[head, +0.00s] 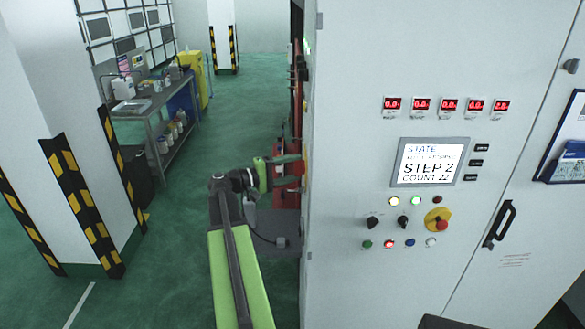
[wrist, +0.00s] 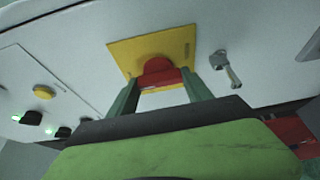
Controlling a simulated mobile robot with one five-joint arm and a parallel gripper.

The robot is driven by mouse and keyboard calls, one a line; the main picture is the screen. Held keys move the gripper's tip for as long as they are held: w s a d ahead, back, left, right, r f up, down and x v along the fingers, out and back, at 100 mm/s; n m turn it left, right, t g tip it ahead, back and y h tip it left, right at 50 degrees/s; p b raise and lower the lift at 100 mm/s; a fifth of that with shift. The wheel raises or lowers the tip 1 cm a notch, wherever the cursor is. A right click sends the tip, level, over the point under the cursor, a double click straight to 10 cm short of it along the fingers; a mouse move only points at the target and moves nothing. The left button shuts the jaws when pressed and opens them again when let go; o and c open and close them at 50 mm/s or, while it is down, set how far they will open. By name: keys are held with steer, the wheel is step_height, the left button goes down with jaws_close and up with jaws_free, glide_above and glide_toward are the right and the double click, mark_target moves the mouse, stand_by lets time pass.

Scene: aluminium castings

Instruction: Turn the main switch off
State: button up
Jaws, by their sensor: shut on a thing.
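The main switch, a red knob (wrist: 160,70) on a square yellow plate (wrist: 122,52), shows in the wrist view on a pale panel. My gripper (wrist: 160,82) has its two green fingers on either side of the red knob and is shut on it. The fingers hide part of the plate's lower edge. In the head view my gripper (head: 288,159) reaches to the left side of the large pale cabinet (head: 345,60). The switch itself is hidden there by the cabinet's edge.
A metal key-like handle (wrist: 226,68) sits close to the right of the plate. A yellow button (wrist: 44,92) is on the left. The cabinet front carries a display (head: 430,162) and a red-and-yellow stop button (head: 437,220). Green floor (head: 170,260) is open left of my arm.

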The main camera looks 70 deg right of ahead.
steer(key=shift+r, duration=0.1)
steer(key=n+p, duration=0.1)
steer(key=n+y+p, duration=0.1)
steer(key=n+p, duration=0.1)
steer(key=n+y+p, duration=0.1)
steer(key=n+p, duration=0.1)
steer(key=shift+r+t, duration=0.25)
steer(key=shift+t, duration=0.15)
steer(key=n+y+p, duration=0.2)
steer(key=n+p, duration=0.1)
steer(key=n, duration=0.1)
steer(key=shift+d+y, duration=0.1)
steer(key=shift+y, duration=0.2)
steer(key=o, duration=1.3)
steer(key=shift+o, duration=0.3)
